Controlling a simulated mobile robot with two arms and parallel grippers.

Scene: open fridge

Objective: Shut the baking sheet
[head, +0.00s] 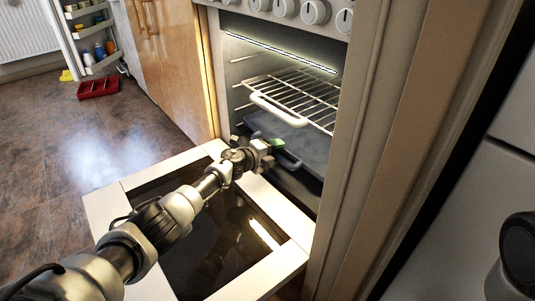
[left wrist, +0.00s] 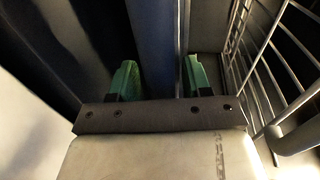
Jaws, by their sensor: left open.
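The dark blue-grey baking sheet (head: 302,148) lies in the open oven below the wire rack, its front part reaching forward toward the oven opening. My left gripper (head: 277,148) is at the front left of the sheet, over the inner edge of the lowered door. In the left wrist view my left gripper (left wrist: 160,78) is open, its green fingers apart, with a bluish strip of what looks like the sheet between and beyond them. I cannot tell whether the fingers touch it. My right gripper is not in view.
The wire rack (head: 300,90) with its white handle sits partly out above the sheet, close to my gripper; it also shows in the left wrist view (left wrist: 270,70). The oven door (head: 275,215) lies open under my left arm. Wooden cabinets (head: 170,50) stand left; a red crate (head: 98,88) is on the floor.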

